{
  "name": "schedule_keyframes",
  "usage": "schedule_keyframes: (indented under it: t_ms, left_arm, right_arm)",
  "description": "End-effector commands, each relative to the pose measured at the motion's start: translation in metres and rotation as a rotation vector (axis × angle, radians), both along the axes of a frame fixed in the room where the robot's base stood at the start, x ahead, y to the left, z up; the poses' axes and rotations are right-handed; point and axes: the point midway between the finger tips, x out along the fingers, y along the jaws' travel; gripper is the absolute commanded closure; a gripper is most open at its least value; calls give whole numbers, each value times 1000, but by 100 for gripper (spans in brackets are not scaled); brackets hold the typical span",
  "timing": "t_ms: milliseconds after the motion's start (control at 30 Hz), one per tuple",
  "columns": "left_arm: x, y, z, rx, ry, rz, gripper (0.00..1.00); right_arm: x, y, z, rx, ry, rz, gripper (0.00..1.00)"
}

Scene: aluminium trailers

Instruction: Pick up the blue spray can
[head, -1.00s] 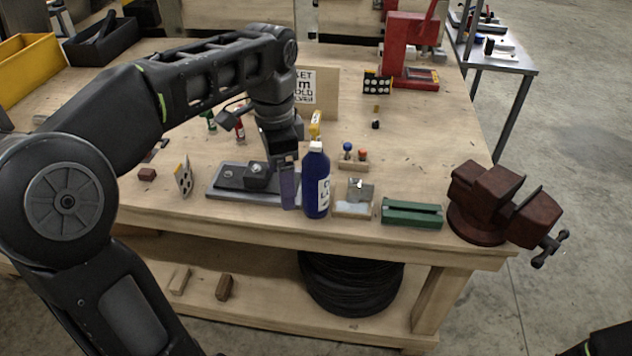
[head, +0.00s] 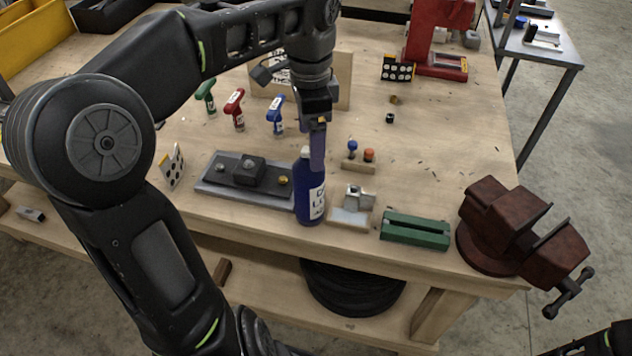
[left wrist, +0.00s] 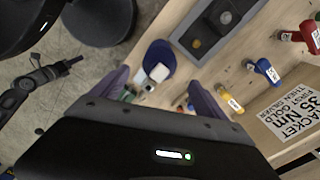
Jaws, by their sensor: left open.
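The blue spray can (head: 309,202) stands upright near the table's front edge, with a white cap and a white label. The left wrist view shows it from above, its blue body (left wrist: 157,54) and white cap (left wrist: 160,73) lying beyond and between the spread fingers. My left gripper (head: 317,148) is open, above and at the top of the can. One purple finger overlaps the can's upper right in the head view. In the left wrist view my left gripper (left wrist: 160,92) holds nothing. A dark arm part, apparently my right gripper (left wrist: 60,68), shows small at the left.
A grey plate fixture (head: 215,186) sits close left of the can. A small block with a metal clip (head: 352,215), a green block (head: 415,231) and a red-brown vise (head: 500,235) stand to the right. T-handled tools, including a red one (head: 236,108), stand behind.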

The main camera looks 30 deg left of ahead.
Motion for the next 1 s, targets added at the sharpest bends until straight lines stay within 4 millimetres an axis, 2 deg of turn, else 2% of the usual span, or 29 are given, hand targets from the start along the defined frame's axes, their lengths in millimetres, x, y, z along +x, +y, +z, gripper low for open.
schedule_keyframes:
  t_ms: [167,500,833,1000]
  left_arm:
    - [0,0,-1,0,0,0,15]
    - [0,0,-28,0,0,0,15]
    - [0,0,-26,0,0,0,15]
    - [-2,2,-41,1,2,1,15]
  right_arm:
    - [0,0,-1,0,1,0,100]
    - [3,1,-25,7,-9,2,100]
    - [3,2,-23,8,-10,3,100]
    - [4,2,-26,7,-11,3,100]
